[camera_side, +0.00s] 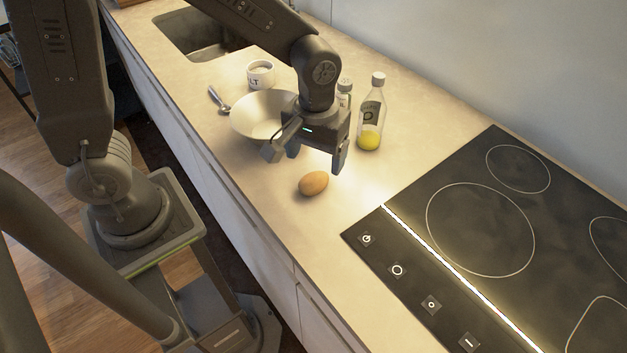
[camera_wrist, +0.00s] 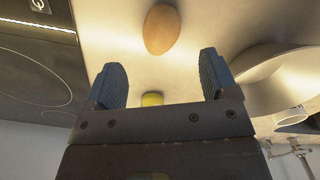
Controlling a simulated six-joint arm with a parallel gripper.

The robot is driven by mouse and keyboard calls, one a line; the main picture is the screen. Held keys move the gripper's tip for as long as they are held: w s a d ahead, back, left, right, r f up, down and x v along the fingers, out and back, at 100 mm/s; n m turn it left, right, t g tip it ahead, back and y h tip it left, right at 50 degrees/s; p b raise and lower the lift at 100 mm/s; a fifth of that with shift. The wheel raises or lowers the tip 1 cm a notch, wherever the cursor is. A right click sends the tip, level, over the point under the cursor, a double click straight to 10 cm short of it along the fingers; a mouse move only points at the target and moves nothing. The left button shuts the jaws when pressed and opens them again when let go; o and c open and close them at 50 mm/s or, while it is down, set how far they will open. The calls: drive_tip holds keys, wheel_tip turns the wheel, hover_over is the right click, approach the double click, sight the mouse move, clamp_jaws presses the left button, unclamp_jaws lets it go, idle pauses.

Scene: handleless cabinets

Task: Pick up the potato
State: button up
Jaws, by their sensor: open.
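A brown, egg-shaped potato (camera_side: 313,183) lies on the beige counter, between the white bowl and the cooktop. In the wrist view the potato (camera_wrist: 161,29) shows at the top middle, beyond the fingertips and roughly centred between them. My gripper (camera_side: 315,158) hangs above the counter, a little up from the potato in the side view and apart from it. In the wrist view my gripper's two blue-grey fingers (camera_wrist: 165,75) are spread wide with nothing held between them.
A white bowl (camera_side: 248,117) stands left of my gripper, with a spoon (camera_side: 217,98) and a salt pot (camera_side: 260,73) near it. The black cooktop (camera_side: 470,290) lies right; counter around the potato is clear.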

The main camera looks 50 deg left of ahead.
sight(314, 175)
drive_tip(key=f, duration=0.6)
drive_tip(key=shift+s+a+f, duration=0.1)
drive_tip(key=shift+s+f, duration=0.1)
drive_tip(key=shift+f, duration=0.05)
drive_tip(key=c, duration=1)
drive_tip(key=shift+r, duration=0.1)
